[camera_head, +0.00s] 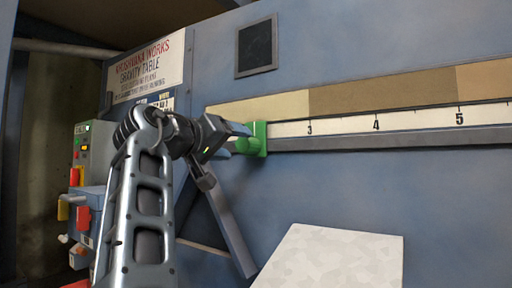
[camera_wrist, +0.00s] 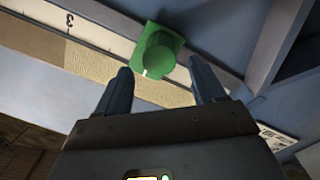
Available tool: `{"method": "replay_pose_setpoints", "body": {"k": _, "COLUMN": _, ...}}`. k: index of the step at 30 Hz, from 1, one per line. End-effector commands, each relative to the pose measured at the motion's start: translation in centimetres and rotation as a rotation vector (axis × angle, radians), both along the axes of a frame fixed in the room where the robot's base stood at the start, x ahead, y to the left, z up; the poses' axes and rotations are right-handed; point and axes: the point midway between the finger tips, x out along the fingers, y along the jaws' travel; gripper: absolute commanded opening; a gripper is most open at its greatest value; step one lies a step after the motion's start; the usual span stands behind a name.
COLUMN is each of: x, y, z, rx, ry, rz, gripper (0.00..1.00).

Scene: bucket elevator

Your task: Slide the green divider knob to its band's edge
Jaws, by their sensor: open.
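The green divider knob (camera_head: 258,139) sits on the white numbered scale (camera_head: 345,126), to the left of the mark 3. In the wrist view the knob (camera_wrist: 157,52) is a round green grip on a square green plate. My gripper (camera_head: 246,138) is at the knob in the head view. In the wrist view my gripper (camera_wrist: 158,80) is open, with one finger on each side of the knob's near end. I cannot tell whether either finger touches it. A pale band, a brown band (camera_head: 380,92) and a tan band (camera_head: 484,78) run above the scale.
A grey rail (camera_head: 400,139) runs under the scale on the blue machine wall. A control box (camera_head: 92,150) with buttons and a sign (camera_head: 148,66) are at the left. A pale slab (camera_head: 340,258) is below. The wall right of the knob is clear.

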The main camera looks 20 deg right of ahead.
Motion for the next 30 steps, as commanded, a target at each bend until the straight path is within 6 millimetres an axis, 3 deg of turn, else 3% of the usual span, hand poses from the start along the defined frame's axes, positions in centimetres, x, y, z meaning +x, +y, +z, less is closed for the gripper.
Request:
{"method": "replay_pose_setpoints", "body": {"k": 9, "x": 2.8, "y": -3.9, "z": 0.0, "rx": 0.001, "ry": 0.002, "rz": -0.001, "gripper": 0.69}}
{"method": "replay_pose_setpoints", "body": {"k": 15, "x": 3.9, "y": -5.5, "z": 0.0, "rx": 0.001, "ry": 0.0, "rz": -0.001, "gripper": 0.69}}
{"method": "replay_pose_setpoints", "body": {"k": 25, "x": 4.2, "y": -5.8, "z": 0.0, "rx": 0.0, "ry": 0.0, "rz": 0.0, "gripper": 0.69}}
{"method": "replay_pose_setpoints", "body": {"k": 30, "x": 4.1, "y": -5.8, "z": 0.0, "rx": 0.0, "ry": 0.0, "rz": 0.0, "gripper": 0.54}}
